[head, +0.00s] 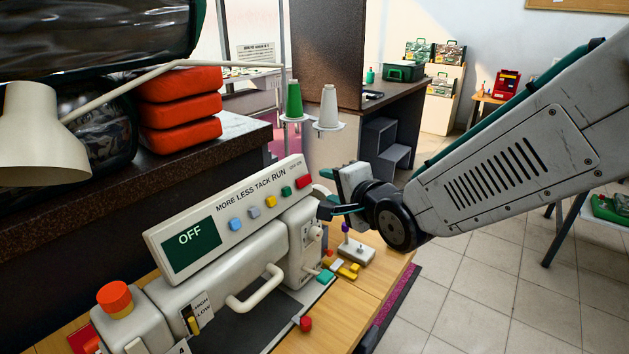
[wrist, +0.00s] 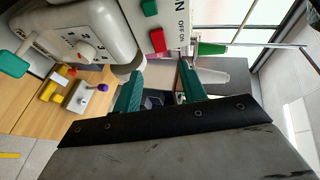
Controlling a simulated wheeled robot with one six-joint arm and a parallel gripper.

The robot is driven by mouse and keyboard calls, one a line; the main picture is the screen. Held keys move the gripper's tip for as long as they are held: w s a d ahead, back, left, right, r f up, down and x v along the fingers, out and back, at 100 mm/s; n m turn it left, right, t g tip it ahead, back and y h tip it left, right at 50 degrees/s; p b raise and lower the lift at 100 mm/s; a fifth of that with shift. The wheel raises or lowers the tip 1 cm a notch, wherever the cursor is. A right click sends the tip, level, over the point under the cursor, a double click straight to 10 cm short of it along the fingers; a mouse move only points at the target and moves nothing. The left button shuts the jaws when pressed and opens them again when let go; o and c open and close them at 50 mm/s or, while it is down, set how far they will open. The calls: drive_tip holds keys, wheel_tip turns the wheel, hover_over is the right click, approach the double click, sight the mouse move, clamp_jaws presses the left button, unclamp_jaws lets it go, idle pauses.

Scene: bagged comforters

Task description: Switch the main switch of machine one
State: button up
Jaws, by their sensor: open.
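A cream sewing machine (head: 225,265) stands on a wooden table, its tilted panel (head: 230,215) reading "OFF" on a dark green display (head: 190,246). At the panel's right end a red button (head: 304,181) sits under the small OFF/ON lettering; it also shows in the wrist view (wrist: 158,40), below a green button (wrist: 150,7). My gripper (head: 328,207) is open and empty, just right of the panel's end. In the wrist view its green fingers (wrist: 160,85) are apart, close to the panel's end and the machine's rounded knob, touching neither as far as I can tell. No machine number is readable.
Green (head: 293,100) and white (head: 329,107) thread cones stand behind the panel. A small joystick box (head: 352,250) and yellow blocks lie on the table (head: 385,272) below my gripper. A lamp (head: 40,135) and red cushions (head: 180,110) are left. Tiled floor is open at right.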

sight(310, 179)
drive_tip(key=x, duration=0.7)
drive_tip(key=shift+w+a, duration=0.25)
drive_tip(key=shift+a, duration=0.05)
